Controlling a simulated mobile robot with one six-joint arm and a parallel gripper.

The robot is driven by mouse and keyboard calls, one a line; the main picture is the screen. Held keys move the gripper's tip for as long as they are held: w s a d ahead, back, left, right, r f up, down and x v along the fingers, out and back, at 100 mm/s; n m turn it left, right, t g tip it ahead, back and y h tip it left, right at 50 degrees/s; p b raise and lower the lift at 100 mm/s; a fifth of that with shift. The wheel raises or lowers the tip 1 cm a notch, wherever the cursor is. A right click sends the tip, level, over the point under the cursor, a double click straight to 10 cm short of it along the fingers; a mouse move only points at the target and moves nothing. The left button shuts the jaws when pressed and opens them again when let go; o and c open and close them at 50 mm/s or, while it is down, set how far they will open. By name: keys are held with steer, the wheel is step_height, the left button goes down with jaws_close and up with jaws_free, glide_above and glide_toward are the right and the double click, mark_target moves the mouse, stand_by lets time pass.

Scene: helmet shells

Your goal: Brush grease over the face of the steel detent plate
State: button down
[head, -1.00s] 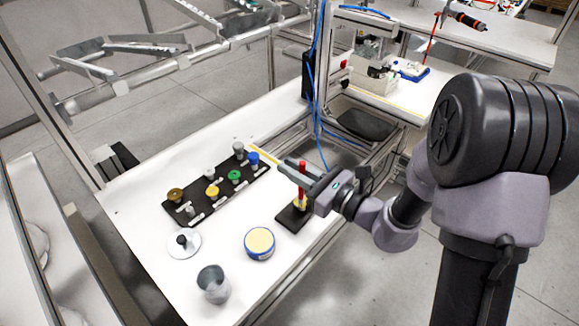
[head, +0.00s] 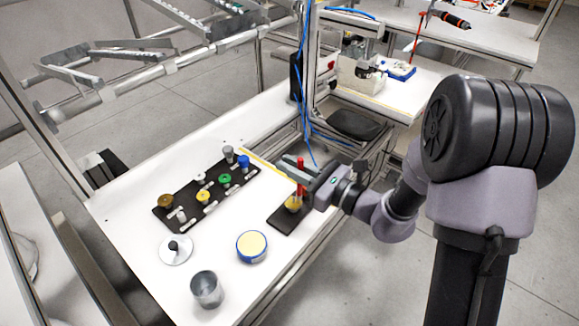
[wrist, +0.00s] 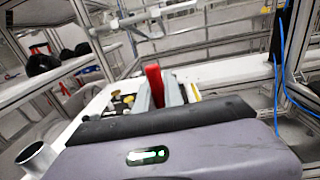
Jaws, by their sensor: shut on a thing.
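My gripper (head: 297,172) is shut on the upright red handle of a brush (head: 300,187). The red handle (wrist: 154,84) also shows between the fingers in the wrist view. The handle stands over a small black stand (head: 282,223) with a yellow part (head: 293,203) at its foot. I cannot tell whether the brush is clear of the stand. A round blue tin (head: 251,247) with a pale yellow top sits in front of it. A pale round plate with a black knob (head: 176,250) lies further left and may be the detent plate.
A black rack (head: 206,193) with several coloured knobbed parts lies behind the tin. A grey metal cup (head: 207,289) stands near the front of the white table (head: 130,220). Blue cables (head: 306,110) hang by the frame post behind my gripper.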

steer(key=shift+s+a+b, duration=0.1)
steer(key=shift+s+b, duration=0.25)
steer(key=shift+s, duration=0.15)
stand_by(2.2)
steer(key=shift+r, duration=0.1)
step_height(320, 180, up, 7)
steer(key=p, duration=0.6)
